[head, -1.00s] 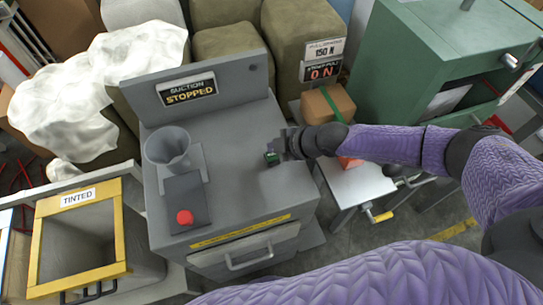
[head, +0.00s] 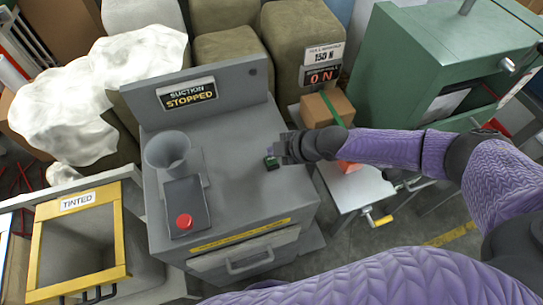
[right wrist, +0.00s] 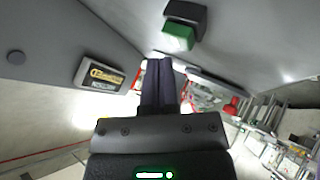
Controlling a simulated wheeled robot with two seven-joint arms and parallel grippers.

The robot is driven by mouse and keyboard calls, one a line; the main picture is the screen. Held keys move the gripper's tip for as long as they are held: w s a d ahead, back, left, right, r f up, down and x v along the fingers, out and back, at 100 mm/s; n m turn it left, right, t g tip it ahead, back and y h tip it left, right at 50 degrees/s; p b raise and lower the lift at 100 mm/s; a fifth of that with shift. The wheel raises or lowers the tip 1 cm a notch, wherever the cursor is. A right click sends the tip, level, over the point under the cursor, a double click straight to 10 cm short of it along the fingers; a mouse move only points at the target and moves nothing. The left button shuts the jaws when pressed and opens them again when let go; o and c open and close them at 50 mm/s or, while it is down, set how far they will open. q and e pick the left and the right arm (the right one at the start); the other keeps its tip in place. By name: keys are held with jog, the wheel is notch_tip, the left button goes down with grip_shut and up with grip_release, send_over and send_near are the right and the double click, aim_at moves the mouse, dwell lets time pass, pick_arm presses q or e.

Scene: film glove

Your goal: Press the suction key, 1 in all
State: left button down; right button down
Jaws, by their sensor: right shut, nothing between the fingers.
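The grey suction machine (head: 235,140) stands in the middle of the head view, and its sign (head: 187,93) reads "SUCTION STOPPED". A small green key (head: 271,163) in a dark housing is on the right part of its top. The green key also shows in the right wrist view (right wrist: 179,38), near the top and beyond the fingertips. My right gripper (head: 279,149) is shut and empty, close beside the key. In the right wrist view its closed fingers (right wrist: 160,66) appear apart from the key; the exact gap is unclear. My left gripper is out of view.
A grey funnel (head: 167,152) and a dark plate with a red button (head: 184,221) are on the machine's left side. A yellow-framed "TINTED" bin (head: 35,258) stands at left. A cardboard box (head: 316,111) and a green cabinet (head: 415,60) stand at right.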

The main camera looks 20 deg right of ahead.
dwell(0.8)
jog(key=shift+f+b, duration=0.5)
jog(key=shift+f, duration=0.25)
dwell(0.4)
jog(key=shift+f+b, duration=0.2)
jog(key=shift+b, duration=0.25)
jog(key=shift+r, duration=0.15)
jog(key=shift+r+p, duration=0.7)
jog(key=shift+r, duration=0.1)
